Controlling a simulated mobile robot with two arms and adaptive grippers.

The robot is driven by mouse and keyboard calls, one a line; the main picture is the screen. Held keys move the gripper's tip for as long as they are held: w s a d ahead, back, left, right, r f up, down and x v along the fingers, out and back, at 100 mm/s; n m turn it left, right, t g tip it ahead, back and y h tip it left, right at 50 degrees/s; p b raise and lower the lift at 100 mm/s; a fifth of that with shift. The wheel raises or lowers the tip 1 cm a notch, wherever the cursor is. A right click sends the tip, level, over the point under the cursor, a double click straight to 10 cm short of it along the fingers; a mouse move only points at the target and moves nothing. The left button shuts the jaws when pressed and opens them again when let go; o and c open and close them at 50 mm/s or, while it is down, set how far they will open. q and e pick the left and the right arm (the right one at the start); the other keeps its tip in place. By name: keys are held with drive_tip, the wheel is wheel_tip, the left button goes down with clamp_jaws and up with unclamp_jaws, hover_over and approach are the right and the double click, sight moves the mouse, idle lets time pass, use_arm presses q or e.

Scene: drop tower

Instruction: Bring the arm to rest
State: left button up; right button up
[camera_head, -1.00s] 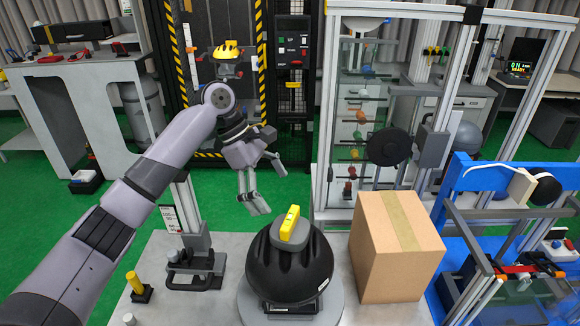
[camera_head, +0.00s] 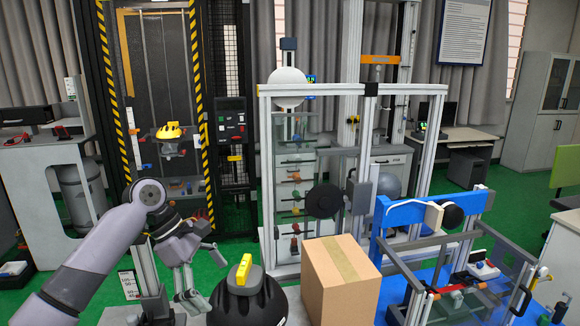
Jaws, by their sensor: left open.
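My left arm comes in from the lower left of the head view. My left gripper (camera_head: 190,290) hangs fingers down, open and empty, left of the black dome with the yellow top. It looks apart from the dome. My right gripper is not in view. The drop tower (camera_head: 195,110) stands behind, framed in yellow and black stripes. A yellow headform-like piece (camera_head: 170,131) hangs inside it.
The black dome (camera_head: 262,303) with its yellow block (camera_head: 243,272) stands in front, beside a cardboard box (camera_head: 345,295). A blue-framed rig (camera_head: 400,214) stands at the right. A metal-framed rig (camera_head: 263,180) with a black disc stands behind the box. Green floor shows between the stands.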

use_arm(q)
drive_tip(key=s+d+f+m+t+y, duration=0.1)
drive_tip(key=s+d+f+m, duration=0.2)
drive_tip(key=s+f+m, duration=0.6)
drive_tip(key=s+d+f+m+t+y, duration=0.1)
drive_tip(key=s+d+f+m, duration=0.35)
drive_tip(key=f, duration=0.95)
drive_tip(key=s+a+f+m+t+y, duration=0.1)
drive_tip(key=s+a+m+y, duration=0.15)
drive_tip(key=s+a, duration=0.5)
drive_tip(key=s+a+m+t+y, duration=0.1)
drive_tip(key=s+a+m, duration=0.3)
drive_tip(key=s, duration=0.7)
wheel_tip(320, 180, down, 31)
drive_tip(key=s+n+g+b, duration=0.1)
drive_tip(key=s+b, duration=0.1)
drive_tip(key=b, duration=0.1)
drive_tip(key=s+a+f+g+b, duration=0.1)
drive_tip(key=s+a+f+b, duration=0.1)
drive_tip(key=s+f, duration=1.4)
drive_tip(key=shift+s+a+f+b, duration=0.2)
drive_tip(key=shift+a+f+b, duration=0.15)
drive_tip(key=shift+a+f, duration=0.35)
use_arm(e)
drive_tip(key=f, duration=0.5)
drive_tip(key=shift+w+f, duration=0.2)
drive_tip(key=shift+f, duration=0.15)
